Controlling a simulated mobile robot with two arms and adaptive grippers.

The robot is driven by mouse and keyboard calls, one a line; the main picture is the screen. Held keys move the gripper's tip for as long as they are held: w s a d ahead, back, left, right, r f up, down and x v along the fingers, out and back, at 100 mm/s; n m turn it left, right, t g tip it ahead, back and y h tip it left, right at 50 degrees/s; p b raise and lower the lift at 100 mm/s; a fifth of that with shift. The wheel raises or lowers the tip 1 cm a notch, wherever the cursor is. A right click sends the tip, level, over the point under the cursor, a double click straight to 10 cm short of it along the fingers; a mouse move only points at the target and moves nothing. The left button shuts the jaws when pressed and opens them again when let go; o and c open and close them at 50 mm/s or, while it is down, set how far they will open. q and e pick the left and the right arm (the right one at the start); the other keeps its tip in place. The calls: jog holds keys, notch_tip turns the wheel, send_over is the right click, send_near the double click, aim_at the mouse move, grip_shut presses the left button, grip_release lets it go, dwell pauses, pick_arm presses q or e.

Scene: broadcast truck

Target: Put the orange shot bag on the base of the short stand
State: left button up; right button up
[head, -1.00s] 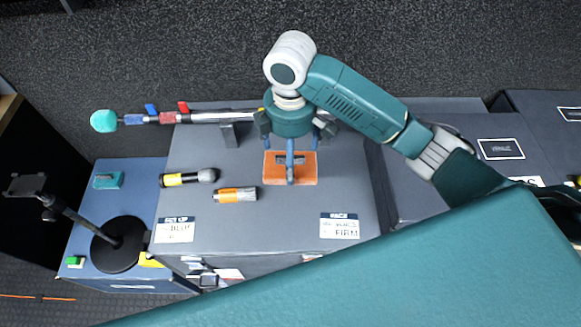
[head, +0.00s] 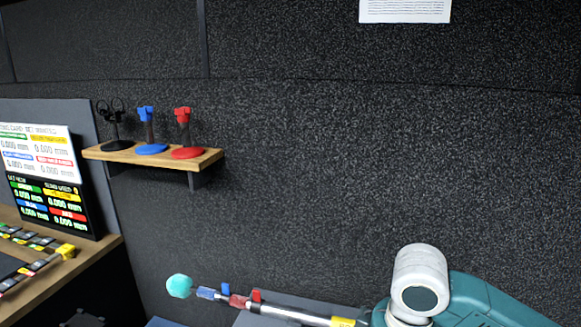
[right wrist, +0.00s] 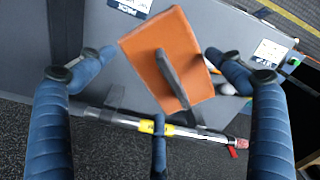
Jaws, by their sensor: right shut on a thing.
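The orange shot bag (right wrist: 188,48) shows in the right wrist view, with a dark strap handle (right wrist: 170,75) across its face. It sits between the blue fingers of my right gripper (right wrist: 160,85), which is shut on it. The exact contact on the strap is hard to see. In the head view only part of my right arm shows at the lower right; its fingers and the bag are below the picture. A small dark shape at the bottom left edge may be the top of the short stand (head: 82,319); its base is out of view. My left gripper is not in view.
A boom pole (head: 290,314) with a turquoise foam tip (head: 179,286) lies along the back. A wooden wall shelf (head: 160,158) holds black, blue and red stands. A desk with a screen (head: 45,175) is at the left. The grey case top (right wrist: 120,50) shows beneath the bag.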

jog(key=s+m, duration=0.1)
jog(key=m, duration=0.1)
jog(key=s+d+m+b, duration=0.1)
jog(key=s+m, duration=0.1)
jog(key=s+d+m, duration=0.1)
jog(key=s+m, duration=0.1)
jog(key=shift+s+d+r, duration=0.2)
jog(key=shift+s+r, duration=0.05)
jog(key=shift+r, duration=0.15)
